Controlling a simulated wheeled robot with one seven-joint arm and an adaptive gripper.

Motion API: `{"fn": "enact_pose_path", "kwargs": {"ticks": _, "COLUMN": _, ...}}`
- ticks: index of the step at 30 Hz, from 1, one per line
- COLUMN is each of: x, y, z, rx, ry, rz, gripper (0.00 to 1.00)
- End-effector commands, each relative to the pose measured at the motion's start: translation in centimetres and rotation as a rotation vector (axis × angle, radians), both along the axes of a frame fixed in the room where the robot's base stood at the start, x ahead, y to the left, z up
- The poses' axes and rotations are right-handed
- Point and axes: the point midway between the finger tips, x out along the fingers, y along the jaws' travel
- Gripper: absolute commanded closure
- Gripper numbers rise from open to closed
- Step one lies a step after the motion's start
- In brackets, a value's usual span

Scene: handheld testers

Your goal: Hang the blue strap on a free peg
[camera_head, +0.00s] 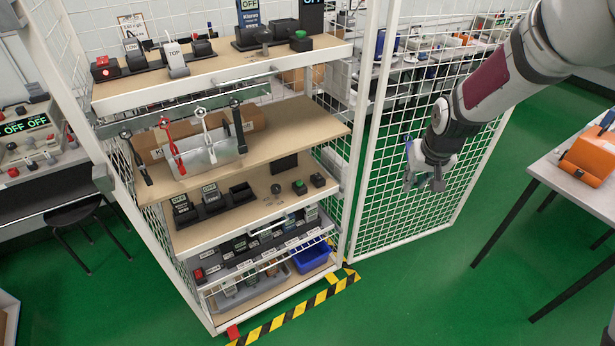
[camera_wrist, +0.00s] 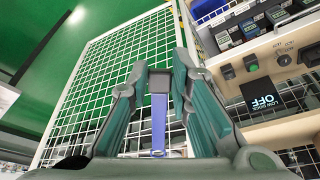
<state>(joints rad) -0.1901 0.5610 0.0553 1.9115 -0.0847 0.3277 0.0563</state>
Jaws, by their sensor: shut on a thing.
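My gripper (camera_head: 424,182) is in front of the open mesh door, right of the shelf rack and well away from it. In the wrist view, its two fingers (camera_wrist: 160,72) are closed on the blue strap (camera_wrist: 158,128), with a dark grey piece at its end between the fingertips. Only a small bit of blue shows by the gripper in the head view. Under the top shelf, a rail (camera_head: 190,100) carries a red strap (camera_head: 172,147), a white strap (camera_head: 205,133) and black straps (camera_head: 239,124) (camera_head: 138,160). I cannot make out a free peg.
The rack's top shelf (camera_head: 220,67) holds several testers. The white mesh door (camera_head: 420,215) stands open beside the rack. A table (camera_head: 570,188) with an orange case (camera_head: 590,155) is at the right. Green floor lies clear between the door and the table.

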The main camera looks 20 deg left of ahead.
Motion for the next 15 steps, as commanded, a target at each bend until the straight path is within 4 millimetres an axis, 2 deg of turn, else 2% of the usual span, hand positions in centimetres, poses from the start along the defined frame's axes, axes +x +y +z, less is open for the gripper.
{"fn": "enact_pose_path", "kwargs": {"ticks": 1, "x": 1.0, "y": 2.6, "z": -0.9, "rx": 0.017, "ry": -0.07, "rz": 0.052, "gripper": 1.0}}
{"fn": "enact_pose_path", "kwargs": {"ticks": 3, "x": 1.4, "y": 5.7, "z": -0.9, "rx": 0.049, "ry": -0.168, "rz": 0.111, "gripper": 1.0}}
{"fn": "enact_pose_path", "kwargs": {"ticks": 8, "x": 1.2, "y": 11.7, "z": -0.4, "rx": 0.139, "ry": -0.376, "rz": 0.233, "gripper": 1.0}}
{"fn": "enact_pose_path", "kwargs": {"ticks": 11, "x": 0.3, "y": 15.4, "z": 0.1, "rx": 0.21, "ry": -0.504, "rz": 0.309, "gripper": 1.0}}
{"fn": "enact_pose_path", "kwargs": {"ticks": 15, "x": -2.4, "y": 20.4, "z": 1.2, "rx": 0.33, "ry": -0.676, "rz": 0.421, "gripper": 1.0}}
